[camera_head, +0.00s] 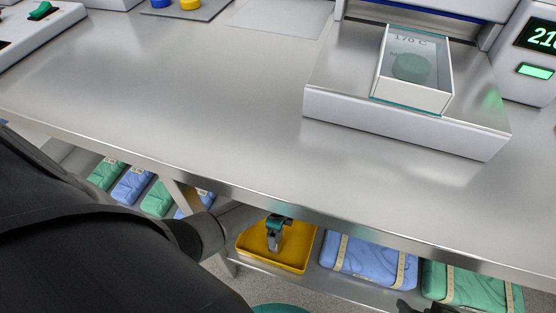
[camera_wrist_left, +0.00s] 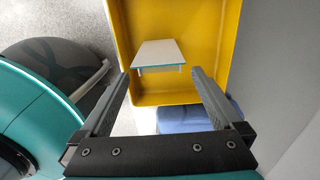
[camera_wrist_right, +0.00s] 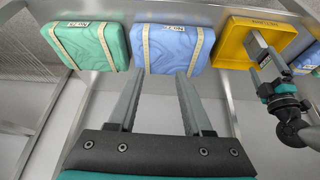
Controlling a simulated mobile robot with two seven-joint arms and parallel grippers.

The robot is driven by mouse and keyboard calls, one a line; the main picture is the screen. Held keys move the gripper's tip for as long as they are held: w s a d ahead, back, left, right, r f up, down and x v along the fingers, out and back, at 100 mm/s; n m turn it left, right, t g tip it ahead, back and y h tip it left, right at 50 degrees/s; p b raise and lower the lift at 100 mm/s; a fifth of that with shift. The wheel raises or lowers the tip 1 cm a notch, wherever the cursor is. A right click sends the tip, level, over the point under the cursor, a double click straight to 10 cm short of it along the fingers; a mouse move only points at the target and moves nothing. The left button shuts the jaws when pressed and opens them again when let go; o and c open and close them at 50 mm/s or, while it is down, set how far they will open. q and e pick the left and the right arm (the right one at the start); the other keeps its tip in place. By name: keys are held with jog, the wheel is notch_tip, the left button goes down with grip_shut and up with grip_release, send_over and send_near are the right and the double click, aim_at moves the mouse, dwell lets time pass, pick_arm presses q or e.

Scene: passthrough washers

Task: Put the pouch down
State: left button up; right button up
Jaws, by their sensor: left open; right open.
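A white flat piece with a teal edge, which looks like the pouch (camera_wrist_left: 158,52), lies in the yellow tray (camera_wrist_left: 206,88) in the left wrist view. My left gripper (camera_wrist_left: 160,76) is open, with its fingers apart at the tray and the white piece beyond and between them. In the head view the left gripper (camera_head: 274,240) reaches below the counter over the yellow tray (camera_head: 252,258), and the piece is hidden there. My right gripper (camera_wrist_right: 159,74) is open and empty, facing a blue wrapped pack (camera_wrist_right: 172,48).
The yellow tray stands on a shelf under the steel counter (camera_head: 190,90). Blue packs (camera_head: 362,262) and green packs (camera_head: 465,288) lie beside it. A clear-topped box (camera_head: 412,95) rests on a white machine (camera_head: 400,128) on the counter.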

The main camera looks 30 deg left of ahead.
pick_arm(q)
notch_tip(320, 180, up, 3)
jog(key=shift+f+p, duration=0.1)
jog(key=shift+p, duration=0.65)
jog(key=shift+r+p, duration=0.4)
jog(key=shift+r, duration=0.35)
jog(key=s+d+r+n+t, duration=0.3)
jog(key=s+r+n, duration=0.5)
jog(key=r+n, duration=0.3)
jog(key=shift+s+d+n+t, duration=0.3)
jog(key=shift+d+n, duration=0.25)
jog(key=shift+n, duration=0.55)
pick_arm(e)
jog(key=shift+g, duration=0.8)
jog(key=f, duration=0.3)
jog(key=s+f, duration=0.1)
jog(key=f, duration=0.1)
jog(key=shift+s+d+f, duration=0.1)
jog(key=shift+d+f, duration=0.1)
jog(key=shift+d, duration=0.1)
